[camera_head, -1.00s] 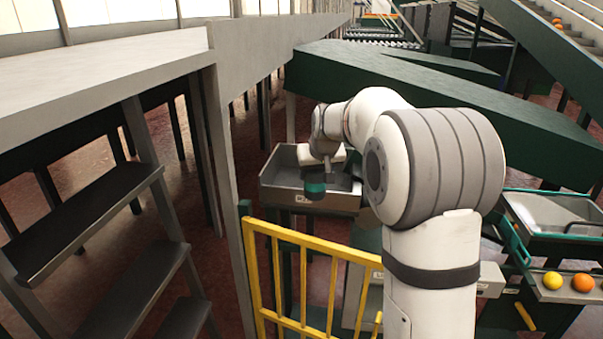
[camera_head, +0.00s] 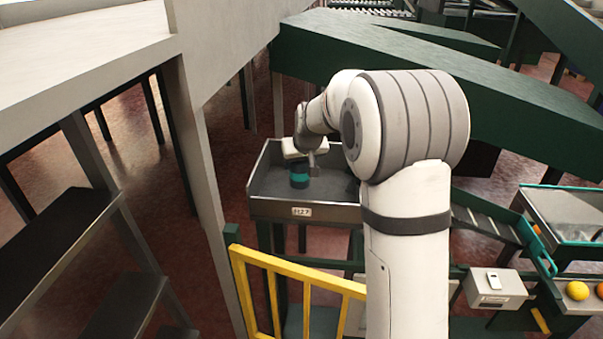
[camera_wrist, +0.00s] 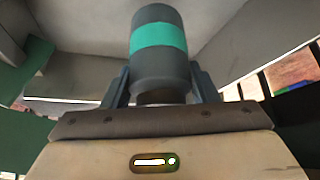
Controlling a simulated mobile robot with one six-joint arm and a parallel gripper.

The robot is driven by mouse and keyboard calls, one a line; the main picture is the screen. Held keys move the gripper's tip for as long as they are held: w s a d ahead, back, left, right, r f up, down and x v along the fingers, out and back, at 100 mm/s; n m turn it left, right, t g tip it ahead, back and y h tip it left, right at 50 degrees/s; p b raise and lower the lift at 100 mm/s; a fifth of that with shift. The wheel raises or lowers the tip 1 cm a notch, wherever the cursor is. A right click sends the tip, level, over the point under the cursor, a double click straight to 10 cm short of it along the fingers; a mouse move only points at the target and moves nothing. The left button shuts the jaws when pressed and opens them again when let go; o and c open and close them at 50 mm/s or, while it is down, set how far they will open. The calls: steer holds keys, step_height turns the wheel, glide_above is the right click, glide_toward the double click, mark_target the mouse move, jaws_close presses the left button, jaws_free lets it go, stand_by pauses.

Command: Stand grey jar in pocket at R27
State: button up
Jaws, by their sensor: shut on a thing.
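The grey jar (camera_head: 299,181) has a teal band round its middle. It hangs below my gripper (camera_head: 303,163), inside the outline of a grey open tray (camera_head: 261,207) in the head view. The tray's front label (camera_head: 301,212) ends in 27; its first letter is hard to read. In the wrist view the jar (camera_wrist: 160,68) sits between the two fingers of my gripper (camera_wrist: 160,92), which is shut on it. I cannot tell whether the jar's base touches the tray floor. No separate pocket inside the tray can be made out.
A grey beam and post (camera_head: 201,160) stand close on the left. A yellow railing (camera_head: 285,285) is in front of the tray. A green beam (camera_head: 420,90) runs behind it. Oranges (camera_head: 577,290) lie in a chute at the right.

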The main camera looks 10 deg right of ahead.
mark_target(301, 174)
step_height(301, 174, down, 4)
steer(key=shift+d+f+p, duration=0.1)
steer(key=shift+p, duration=0.25)
steer(key=o, duration=1.1)
